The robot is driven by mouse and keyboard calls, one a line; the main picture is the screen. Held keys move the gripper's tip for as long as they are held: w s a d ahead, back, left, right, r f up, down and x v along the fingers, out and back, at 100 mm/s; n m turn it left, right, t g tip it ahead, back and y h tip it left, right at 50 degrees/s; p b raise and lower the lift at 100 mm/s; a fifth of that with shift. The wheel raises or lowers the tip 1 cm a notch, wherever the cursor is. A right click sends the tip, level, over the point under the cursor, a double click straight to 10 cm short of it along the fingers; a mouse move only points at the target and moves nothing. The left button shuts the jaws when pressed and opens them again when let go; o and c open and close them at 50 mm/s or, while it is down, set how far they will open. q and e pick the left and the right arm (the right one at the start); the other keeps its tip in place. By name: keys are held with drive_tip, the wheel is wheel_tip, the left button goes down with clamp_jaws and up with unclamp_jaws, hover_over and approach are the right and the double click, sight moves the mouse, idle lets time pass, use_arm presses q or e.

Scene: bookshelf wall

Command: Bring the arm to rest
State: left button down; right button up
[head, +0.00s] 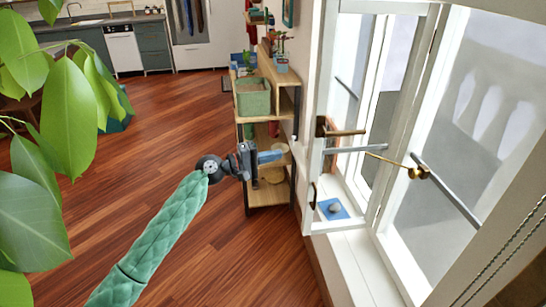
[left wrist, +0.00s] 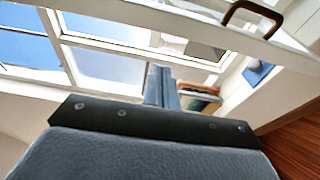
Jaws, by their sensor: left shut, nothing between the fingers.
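My left arm (head: 165,235), in a green quilted sleeve, reaches up from the bottom left in the head view. My left gripper (head: 272,156) is at its end, pointing right, in front of the wooden shelf and left of the window. Its fingers are shut with nothing between them. In the left wrist view the closed fingers (left wrist: 162,88) point up toward the window frame. My right gripper is not in view.
A wooden shelf (head: 284,78) with a green planter (head: 252,97) stands behind the gripper. A white window (head: 325,95) with handles is at the right; a blue square (head: 332,209) lies on its sill. Leaves (head: 68,118) fill the left. Open wood floor lies between.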

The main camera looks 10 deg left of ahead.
use_arm(q)
drive_tip(key=a+f+m+y, duration=0.5)
drive_tip(key=f+y, duration=0.1)
drive_tip(key=f, duration=0.5)
drive_tip(key=a+f+m+y, duration=0.4)
drive_tip(key=f+y, duration=0.2)
drive_tip(key=f, duration=0.5)
drive_tip(key=s+a+f+g+y, duration=0.2)
drive_tip(key=s+f+g+y, duration=0.1)
drive_tip(key=s+f, duration=1.3)
drive_tip(key=s+d+f+g, duration=0.1)
drive_tip(key=s+f, duration=0.5)
drive_tip(key=s, duration=0.4)
drive_tip(key=s+d+f+g, duration=0.2)
drive_tip(key=s+f, duration=0.5)
drive_tip(key=s, duration=0.4)
drive_tip(key=s+d+f+n+g, duration=0.1)
drive_tip(key=s+d+f, duration=0.1)
drive_tip(key=s+f, duration=0.5)
drive_tip(key=s, duration=0.3)
drive_tip(key=shift+s, duration=0.3)
